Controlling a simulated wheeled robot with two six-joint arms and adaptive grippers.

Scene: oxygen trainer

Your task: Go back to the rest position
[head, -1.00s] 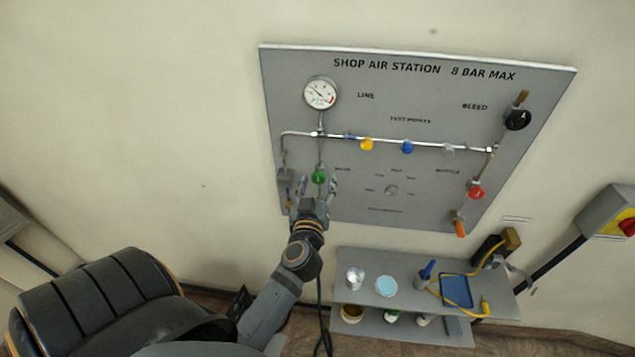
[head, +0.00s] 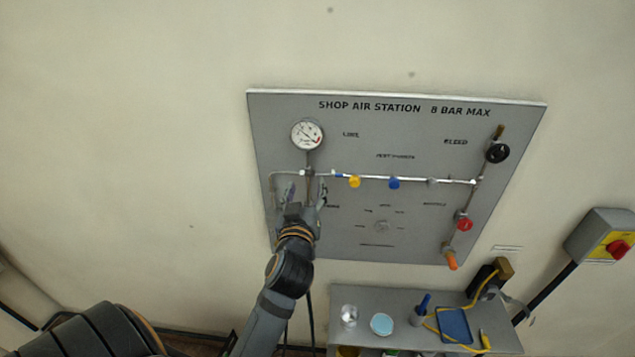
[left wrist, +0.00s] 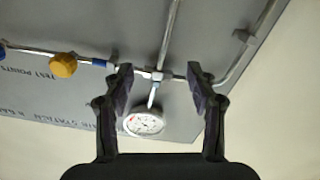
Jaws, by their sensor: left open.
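My left gripper (head: 305,195) is open and empty in front of the left part of the grey air station panel (head: 340,225), below the round gauge (head: 307,135). In the left wrist view the two fingers (left wrist: 160,85) stand apart, with the pipe junction and the gauge (left wrist: 143,124) showing between them. The gripper and wrist hide the green knob in the head view. I cannot tell from these pictures whether the fingers touch the pipe. My right gripper is not in view.
Yellow (head: 355,182) and blue (head: 394,183) knobs sit along the pipe, with a red knob (head: 464,224) and a black knob (head: 498,153) at right. A shelf (head: 400,300) with cups and a blue tray (head: 455,324) stands below. A switch box (head: 603,238) is far right.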

